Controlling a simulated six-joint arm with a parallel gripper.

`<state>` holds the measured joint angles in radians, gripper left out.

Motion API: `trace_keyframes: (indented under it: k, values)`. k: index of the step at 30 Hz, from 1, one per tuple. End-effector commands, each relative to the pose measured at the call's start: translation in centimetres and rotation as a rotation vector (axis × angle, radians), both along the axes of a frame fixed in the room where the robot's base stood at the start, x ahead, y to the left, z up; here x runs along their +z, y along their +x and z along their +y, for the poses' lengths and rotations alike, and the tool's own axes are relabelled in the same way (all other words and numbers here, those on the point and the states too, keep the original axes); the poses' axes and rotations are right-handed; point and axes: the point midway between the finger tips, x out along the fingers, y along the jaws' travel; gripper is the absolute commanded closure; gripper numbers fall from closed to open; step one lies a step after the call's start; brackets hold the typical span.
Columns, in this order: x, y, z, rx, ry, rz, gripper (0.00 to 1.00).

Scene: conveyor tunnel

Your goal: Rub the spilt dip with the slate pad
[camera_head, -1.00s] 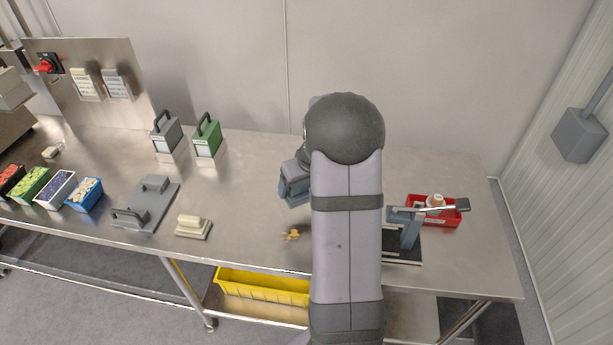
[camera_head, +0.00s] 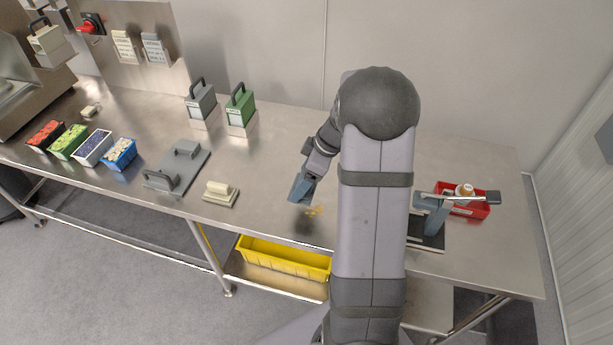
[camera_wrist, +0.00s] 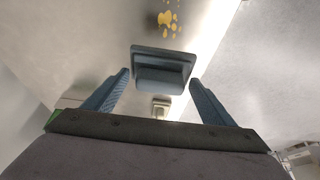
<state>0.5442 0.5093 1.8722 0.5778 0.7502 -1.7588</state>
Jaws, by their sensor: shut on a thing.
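The slate pad (camera_wrist: 163,68), a blue-grey block with a raised handle part, shows between the two blue fingers of my gripper (camera_wrist: 162,88) in the wrist view. My gripper is shut on it. In the head view my gripper (camera_head: 302,188) hangs over the bench, just above and left of the spill in the picture; I cannot tell pad from fingers there. The spilt dip (camera_head: 313,211) is a small patch of yellow-orange blobs on the steel bench. It also shows in the wrist view (camera_wrist: 167,19), beyond the pad and apart from it in the picture.
A cream pad (camera_head: 221,191) and a grey plate with handles (camera_head: 176,168) lie left of the spill. Grey (camera_head: 201,102) and green (camera_head: 240,106) handled blocks stand behind. A red tray (camera_head: 478,211) is at right. The bench's front edge lies near the spill.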

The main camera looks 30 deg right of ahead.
Motion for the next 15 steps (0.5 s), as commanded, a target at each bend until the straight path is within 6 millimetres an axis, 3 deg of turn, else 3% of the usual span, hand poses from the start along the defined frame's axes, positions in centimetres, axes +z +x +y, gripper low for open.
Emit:
trace_keyframes:
  k: [15]
  values:
    - [-4.1,0.0,0.0,-0.003,0.001,0.001,0.40]
